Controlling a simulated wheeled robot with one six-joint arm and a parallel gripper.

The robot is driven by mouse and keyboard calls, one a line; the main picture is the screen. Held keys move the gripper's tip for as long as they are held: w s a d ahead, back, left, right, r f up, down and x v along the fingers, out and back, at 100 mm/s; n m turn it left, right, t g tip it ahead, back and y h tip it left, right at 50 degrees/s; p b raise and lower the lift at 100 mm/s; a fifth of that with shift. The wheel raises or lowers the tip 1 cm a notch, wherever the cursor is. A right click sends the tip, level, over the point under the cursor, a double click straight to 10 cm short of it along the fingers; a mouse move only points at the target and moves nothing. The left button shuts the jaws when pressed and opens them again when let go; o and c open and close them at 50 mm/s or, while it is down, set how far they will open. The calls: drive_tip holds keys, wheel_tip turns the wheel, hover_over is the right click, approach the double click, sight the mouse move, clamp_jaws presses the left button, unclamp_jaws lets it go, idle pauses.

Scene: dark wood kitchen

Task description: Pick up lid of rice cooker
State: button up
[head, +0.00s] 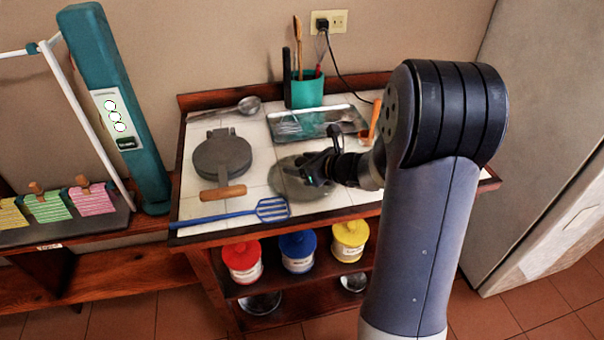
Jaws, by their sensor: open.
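My gripper (314,169) is over the white tiled counter, with its jaws open. It is above or at a grey rounded object (287,184), which lies on the tiles. The gripper and arm hide part of this object, and I cannot tell whether they touch it. It may be the rice cooker lid, but the view does not make this certain. I cannot make out a rice cooker body. My large grey arm covers the counter's right side.
A round grey press (222,155) with a wooden handle lies left of the gripper. A blue slotted spatula (272,209) is in front. A metal tray (305,123), a green utensil cup (307,91) and a ladle (249,105) are behind. Jars (298,252) stand on the shelf below.

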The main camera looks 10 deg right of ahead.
drive_tip(key=shift+c, duration=0.2)
drive_tip(key=c, duration=1.2)
clamp_jaws()
drive_tip(key=shift+r, duration=0.15)
